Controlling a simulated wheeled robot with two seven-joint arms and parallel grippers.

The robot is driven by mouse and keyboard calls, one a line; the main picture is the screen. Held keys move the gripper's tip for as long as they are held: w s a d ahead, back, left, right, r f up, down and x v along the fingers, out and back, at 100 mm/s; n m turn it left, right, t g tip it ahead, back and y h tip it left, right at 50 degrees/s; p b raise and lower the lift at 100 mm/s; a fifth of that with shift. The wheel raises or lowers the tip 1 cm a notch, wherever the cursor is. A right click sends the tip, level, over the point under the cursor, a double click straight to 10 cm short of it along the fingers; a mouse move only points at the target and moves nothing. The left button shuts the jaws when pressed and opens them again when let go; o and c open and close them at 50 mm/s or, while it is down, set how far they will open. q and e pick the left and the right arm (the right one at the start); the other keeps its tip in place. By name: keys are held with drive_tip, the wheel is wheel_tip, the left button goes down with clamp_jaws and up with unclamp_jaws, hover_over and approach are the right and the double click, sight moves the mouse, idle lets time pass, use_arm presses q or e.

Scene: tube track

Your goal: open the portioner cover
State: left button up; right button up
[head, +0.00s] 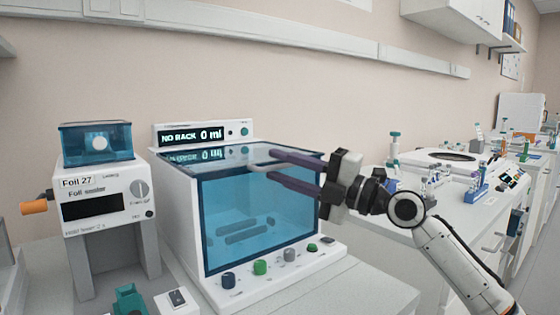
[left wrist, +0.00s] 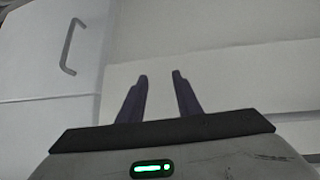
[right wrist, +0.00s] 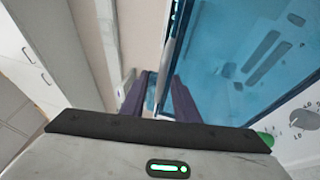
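The portioner (head: 205,230) is a white machine with a blue see-through cover (head: 260,215) and a display reading "NO RACK 0 ml". The cover is closed. A pale bar handle (head: 262,169) is at the cover's top front edge. My right gripper (head: 271,166) comes in from the right, its two dark fingers apart, one above and one below the handle. In the right wrist view the handle (right wrist: 168,60) runs between the open fingers (right wrist: 160,85), with the cover (right wrist: 235,60) at right. My left gripper (left wrist: 160,78) is open and empty, outside the head view.
A foil sealer (head: 105,215) stands left of the portioner. Knobs (head: 260,267) line the portioner's front base. A bench (head: 470,215) with racks and tubes is at the right. The left wrist view shows white cabinet fronts (left wrist: 50,60) with a handle.

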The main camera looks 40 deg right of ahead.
drive_tip(key=shift+w+a, duration=0.1)
drive_tip(key=shift+w, duration=0.25)
drive_tip(key=shift+c, duration=0.4)
clamp_jaws()
drive_tip(key=shift+r, duration=0.1)
